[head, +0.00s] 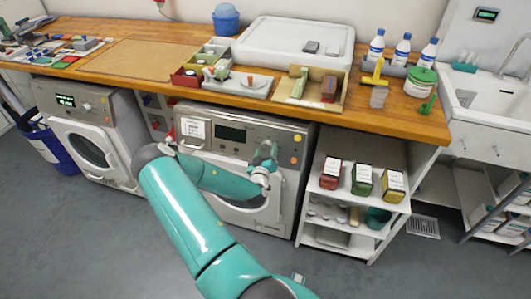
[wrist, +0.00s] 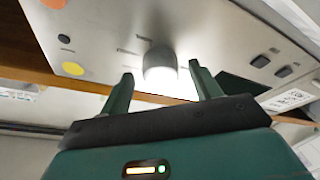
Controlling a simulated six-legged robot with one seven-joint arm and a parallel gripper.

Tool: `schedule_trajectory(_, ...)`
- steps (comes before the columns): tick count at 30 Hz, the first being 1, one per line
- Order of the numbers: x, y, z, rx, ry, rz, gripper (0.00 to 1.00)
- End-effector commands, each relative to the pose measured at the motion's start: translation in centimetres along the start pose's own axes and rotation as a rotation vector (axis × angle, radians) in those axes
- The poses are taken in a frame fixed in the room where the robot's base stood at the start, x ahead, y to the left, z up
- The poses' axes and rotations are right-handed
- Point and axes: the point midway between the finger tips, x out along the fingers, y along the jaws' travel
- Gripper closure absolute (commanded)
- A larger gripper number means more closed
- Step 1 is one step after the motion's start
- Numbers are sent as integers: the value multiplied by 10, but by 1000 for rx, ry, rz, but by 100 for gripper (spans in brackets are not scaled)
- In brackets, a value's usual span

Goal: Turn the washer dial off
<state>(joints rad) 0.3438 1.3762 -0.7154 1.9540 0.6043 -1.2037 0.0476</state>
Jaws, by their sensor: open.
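The washer (head: 285,132) under the counter, right of the other machine, has a grey panel with a dark display. In the wrist view its panel (wrist: 105,35) fills the top, and the rounded grey dial (wrist: 160,60) stands out from it. My gripper (wrist: 161,73) is open, with one green finger on each side of the dial. I cannot tell whether the fingers touch it or how deep they reach. In the head view my gripper (head: 265,152) is at the panel's right part and hides the dial. The dial's pointer mark is not readable.
Orange (head: 297,138) and yellow buttons sit right of my gripper in the head view. The wooden counter (head: 150,75) overhangs the panel closely. A white shelf (head: 330,205) with small boxes stands to the right. The floor in front is clear.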

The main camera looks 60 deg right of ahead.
Motion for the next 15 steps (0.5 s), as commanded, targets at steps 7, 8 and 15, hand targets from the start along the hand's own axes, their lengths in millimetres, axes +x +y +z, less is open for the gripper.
schedule_trajectory(7, -32, -1, 0, -1, -3, -2, 37)
schedule_trajectory(8, -38, -1, 0, 0, -2, -3, 37)
schedule_trajectory(15, -92, -1, 0, -2, -2, -3, 37)
